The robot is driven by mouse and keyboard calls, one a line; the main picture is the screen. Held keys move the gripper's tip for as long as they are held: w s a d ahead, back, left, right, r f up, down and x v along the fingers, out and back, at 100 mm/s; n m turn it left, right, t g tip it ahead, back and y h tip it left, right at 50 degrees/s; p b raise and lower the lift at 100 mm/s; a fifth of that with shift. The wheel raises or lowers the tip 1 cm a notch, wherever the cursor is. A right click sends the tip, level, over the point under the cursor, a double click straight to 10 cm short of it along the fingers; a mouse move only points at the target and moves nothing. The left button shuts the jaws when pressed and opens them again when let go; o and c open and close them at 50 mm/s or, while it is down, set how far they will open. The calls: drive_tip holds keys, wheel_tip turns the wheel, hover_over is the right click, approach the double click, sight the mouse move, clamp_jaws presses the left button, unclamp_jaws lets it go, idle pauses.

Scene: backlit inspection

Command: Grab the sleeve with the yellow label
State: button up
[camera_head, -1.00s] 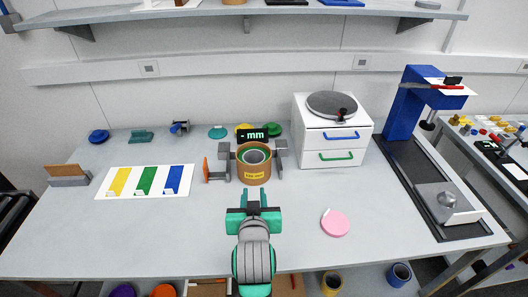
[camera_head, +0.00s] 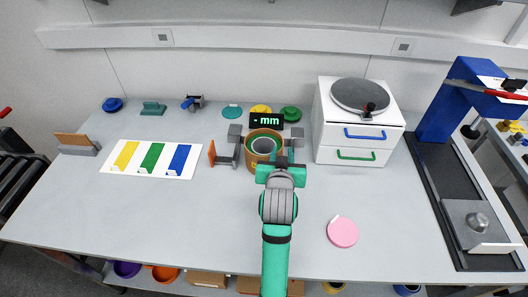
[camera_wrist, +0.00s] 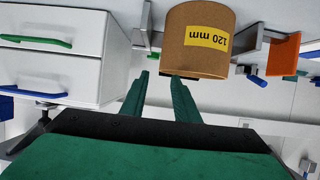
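The sleeve is a brown open-topped cylinder (camera_head: 251,159) standing upright at the middle of the table, with green and grey rings visible inside it. In the wrist view it (camera_wrist: 195,25) appears upside down, with a yellow label (camera_wrist: 207,37) reading "120 mm". My gripper (camera_head: 281,166) is just in front of the sleeve and slightly to its right, and covers its label in the head view. In the wrist view my gripper's green fingers (camera_wrist: 161,78) are apart with nothing between them. Their tips appear close to the sleeve; I cannot tell if they touch.
Grey holder blocks (camera_head: 236,136) flank the sleeve, with an orange plate (camera_head: 212,152) at left and a "mm" display (camera_head: 267,120) behind. A white drawer unit (camera_head: 355,135) stands to the right. A pink disc (camera_head: 342,233) lies at front right. The left front table is clear.

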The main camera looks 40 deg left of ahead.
drive_tip(key=shift+x, duration=2.55)
drive_tip(key=shift+a, duration=0.1)
clamp_jaws()
drive_tip(key=shift+f, duration=0.1)
